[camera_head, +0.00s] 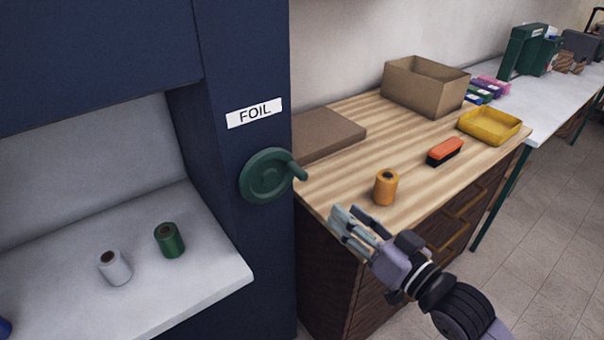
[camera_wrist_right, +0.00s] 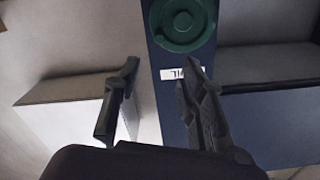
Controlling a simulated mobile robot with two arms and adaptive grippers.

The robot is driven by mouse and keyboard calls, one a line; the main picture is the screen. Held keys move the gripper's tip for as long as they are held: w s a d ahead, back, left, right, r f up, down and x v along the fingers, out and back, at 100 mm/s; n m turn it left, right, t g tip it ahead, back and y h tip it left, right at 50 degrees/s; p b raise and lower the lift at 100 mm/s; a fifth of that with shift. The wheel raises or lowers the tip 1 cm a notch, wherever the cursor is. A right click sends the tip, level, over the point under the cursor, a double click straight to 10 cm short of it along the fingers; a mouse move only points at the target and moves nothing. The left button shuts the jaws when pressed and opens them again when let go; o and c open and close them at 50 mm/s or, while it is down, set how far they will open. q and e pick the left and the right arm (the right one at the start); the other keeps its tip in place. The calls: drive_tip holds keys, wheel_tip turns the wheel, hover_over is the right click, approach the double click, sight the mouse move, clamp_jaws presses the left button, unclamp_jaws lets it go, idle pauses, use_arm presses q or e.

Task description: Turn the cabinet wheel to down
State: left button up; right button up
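The dark green cabinet wheel (camera_head: 262,177) is mounted on the navy cabinet's side panel, below a white FOIL label (camera_head: 254,113). Its handle knob (camera_head: 299,172) sticks out on the right side of the wheel. My right gripper (camera_head: 352,230) is open and empty, to the lower right of the wheel and apart from it, near the wooden counter's front edge. The right wrist view shows the wheel (camera_wrist_right: 183,24) at the top, beyond the two spread fingers (camera_wrist_right: 160,75), with the label below it upside down. My left gripper is not in view.
A wooden counter (camera_head: 335,190) stands right of the cabinet with an orange spool (camera_head: 385,188), a brush (camera_head: 444,151), a yellow tray (camera_head: 490,138) and a cardboard box (camera_head: 390,92). White (camera_head: 114,267) and green spools (camera_head: 169,240) stand on the cabinet's shelf (camera_head: 205,280).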

sight(305, 178)
drive_tip(key=p+x, duration=0.2)
drive_tip(key=x, duration=1.3)
drive_tip(key=shift+w+a+f, duration=0.1)
drive_tip(key=shift+w+a, duration=0.05)
drive_tip(key=shift+w, duration=0.1)
clamp_jaws()
